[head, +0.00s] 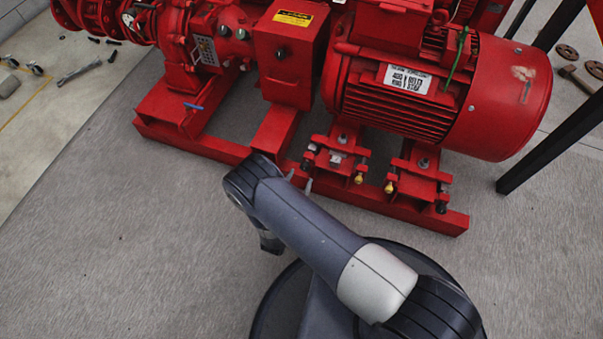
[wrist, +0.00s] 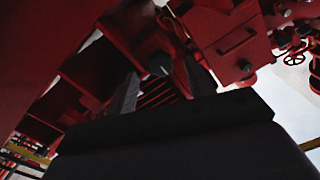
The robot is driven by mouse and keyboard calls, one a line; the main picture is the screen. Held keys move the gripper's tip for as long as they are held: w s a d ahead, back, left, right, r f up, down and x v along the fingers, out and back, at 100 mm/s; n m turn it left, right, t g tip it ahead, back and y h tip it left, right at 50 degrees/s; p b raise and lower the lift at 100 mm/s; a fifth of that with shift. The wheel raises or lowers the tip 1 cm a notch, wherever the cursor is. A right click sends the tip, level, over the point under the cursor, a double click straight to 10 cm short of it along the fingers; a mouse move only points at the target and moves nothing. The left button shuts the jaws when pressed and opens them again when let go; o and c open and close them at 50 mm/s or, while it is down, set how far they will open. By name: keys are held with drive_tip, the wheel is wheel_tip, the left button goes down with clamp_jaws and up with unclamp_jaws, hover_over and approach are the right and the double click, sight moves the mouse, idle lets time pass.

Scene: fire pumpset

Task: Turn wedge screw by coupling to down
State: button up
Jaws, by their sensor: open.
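The red motor (head: 445,90) stands on two red foot mounts with bolts and small screws. The mount nearer the coupling guard (head: 290,50) has a dark screw end (head: 307,164) on its left side. In the wrist view a dark round screw end (wrist: 159,64) shows just beyond and between my fingers; I cannot tell for sure that it is the same screw. My gripper (head: 300,181) is open and empty, low beside this mount's left end. In the wrist view the gripper's two fingers (wrist: 165,88) stand apart. Contact with the screw cannot be made out.
The red base frame (head: 225,149) runs in front of the pumpset. Brass-tipped screws (head: 358,179) stick out by the mounts. A dark frame leg (head: 550,140) stands at the right. Tools (head: 78,71) lie on the floor at the upper left.

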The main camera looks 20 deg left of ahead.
sight(306, 166)
drive_tip(key=s+p, duration=0.1)
drive_tip(key=s, duration=0.7)
drive_tip(key=shift+a+p, duration=0.3)
drive_tip(key=shift+p, duration=0.05)
drive_tip(key=shift+w, duration=0.1)
drive_tip(key=w+b, duration=0.1)
drive_tip(key=w, duration=0.2)
drive_tip(key=w+b, duration=0.1)
drive_tip(key=w, duration=0.3)
drive_tip(key=w+d+b, duration=0.1)
drive_tip(key=w, duration=0.2)
drive_tip(key=shift+w, duration=0.35)
drive_tip(key=shift+a, duration=0.1)
drive_tip(key=shift+s, duration=0.1)
